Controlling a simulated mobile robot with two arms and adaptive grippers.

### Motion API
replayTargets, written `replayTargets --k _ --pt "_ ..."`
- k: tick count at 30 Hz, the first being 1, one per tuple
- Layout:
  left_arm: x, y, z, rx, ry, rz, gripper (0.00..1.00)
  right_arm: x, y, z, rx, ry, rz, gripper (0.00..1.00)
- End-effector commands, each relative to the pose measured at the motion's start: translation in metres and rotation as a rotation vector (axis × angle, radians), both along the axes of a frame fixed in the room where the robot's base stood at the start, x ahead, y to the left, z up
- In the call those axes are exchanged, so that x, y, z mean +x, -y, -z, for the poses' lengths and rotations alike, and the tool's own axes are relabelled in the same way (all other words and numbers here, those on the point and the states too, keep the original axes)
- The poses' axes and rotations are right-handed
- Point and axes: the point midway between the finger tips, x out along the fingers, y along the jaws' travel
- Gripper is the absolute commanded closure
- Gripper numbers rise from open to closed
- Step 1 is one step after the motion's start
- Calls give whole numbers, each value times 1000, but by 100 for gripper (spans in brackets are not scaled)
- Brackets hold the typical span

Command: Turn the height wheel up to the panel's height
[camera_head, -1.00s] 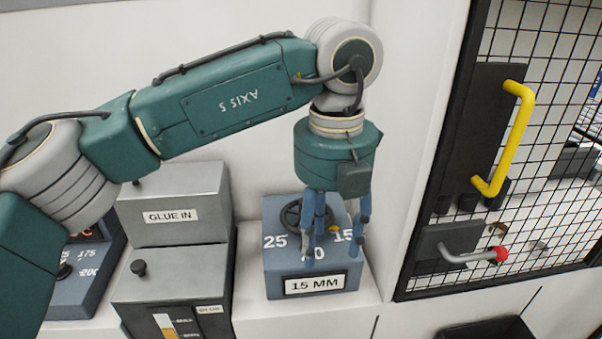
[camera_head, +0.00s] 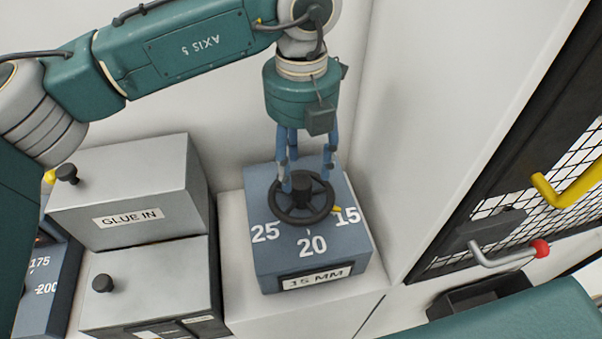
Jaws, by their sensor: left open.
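The height wheel (camera_head: 302,205) is a dark handwheel with a central hub on top of a blue-grey box (camera_head: 270,262). The box is marked 25, 20 and 15, and its front label reads 15 MM (camera_head: 316,279). A small yellow pointer (camera_head: 337,209) sits at the wheel's rim beside the 15. My left gripper (camera_head: 306,182) points down over the wheel with its blue fingers spread open on either side of the hub. I cannot tell whether the fingertips touch the wheel. My right gripper is not in view. The panel is not clearly visible.
A grey GLUE IN box (camera_head: 130,190) with dark knobs stands left of the wheel box. A dial box marked 175 and 200 (camera_head: 42,280) is at far left. A mesh door with a yellow handle (camera_head: 570,188) and a red-knobbed lever (camera_head: 510,256) is on the right.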

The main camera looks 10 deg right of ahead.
Motion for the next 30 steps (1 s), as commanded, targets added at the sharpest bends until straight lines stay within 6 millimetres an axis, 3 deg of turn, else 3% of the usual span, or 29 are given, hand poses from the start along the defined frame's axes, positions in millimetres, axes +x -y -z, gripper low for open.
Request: replayTargets --k 9,20,23,27,30 --pt "0 0 45 -1 -1 -2 49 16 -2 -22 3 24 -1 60" --pt "0 0 54 0 0 -1 49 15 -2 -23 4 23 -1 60" --pt "0 0 54 0 0 -1 63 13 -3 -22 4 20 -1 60" --pt "0 0 54 0 0 -1 91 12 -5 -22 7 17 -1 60" --pt "0 0 54 0 0 -1 94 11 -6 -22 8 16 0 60"
